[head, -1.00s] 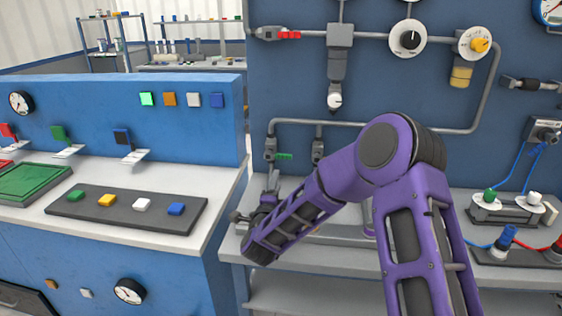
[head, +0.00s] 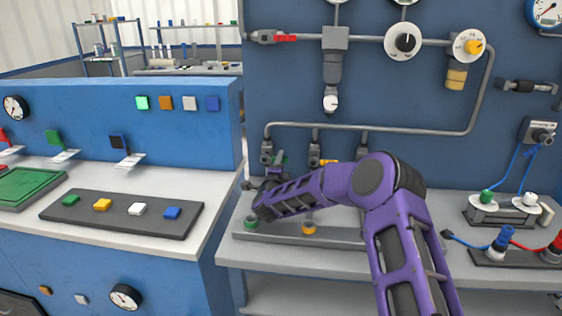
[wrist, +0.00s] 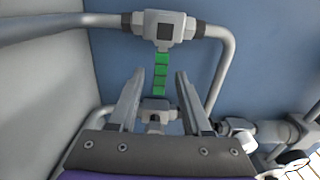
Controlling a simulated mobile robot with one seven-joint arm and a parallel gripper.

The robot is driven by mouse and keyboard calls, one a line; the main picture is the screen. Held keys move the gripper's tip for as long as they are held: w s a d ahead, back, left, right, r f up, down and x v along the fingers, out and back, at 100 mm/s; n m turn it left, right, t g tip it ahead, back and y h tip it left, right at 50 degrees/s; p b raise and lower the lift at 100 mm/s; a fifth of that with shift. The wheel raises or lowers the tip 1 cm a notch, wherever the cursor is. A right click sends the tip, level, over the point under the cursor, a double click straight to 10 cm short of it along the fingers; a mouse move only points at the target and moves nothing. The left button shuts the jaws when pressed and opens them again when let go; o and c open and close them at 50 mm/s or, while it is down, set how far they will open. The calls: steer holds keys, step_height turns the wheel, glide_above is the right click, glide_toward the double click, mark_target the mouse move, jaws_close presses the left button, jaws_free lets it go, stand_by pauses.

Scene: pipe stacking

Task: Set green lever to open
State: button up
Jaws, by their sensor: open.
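The green lever (wrist: 160,75) shows in the wrist view. It sticks out from a grey valve body (wrist: 160,28) on a pipe, at right angles to the pipe, and points down in that picture. My gripper (wrist: 159,80) is open. Its two fingers lie to the left and right of the lever with clear gaps, and I see no contact. In the head view my gripper (head: 268,183) is in front of the leftmost valve (head: 267,154) on the wall pipe, and the lever is mostly hidden behind it there.
A second valve with a yellow lever (head: 330,161) is close on the right. Above run grey pipes (head: 380,127), a white-tipped gauge fitting (head: 331,102) and a red lever (head: 284,38). The bench (head: 245,255) below holds a green ring (head: 251,223) and yellow ring (head: 309,228).

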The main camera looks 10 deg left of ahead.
steer(key=shift+w, duration=1.05)
steer(key=shift+c, duration=0.3)
jaws_close()
stand_by(0.5)
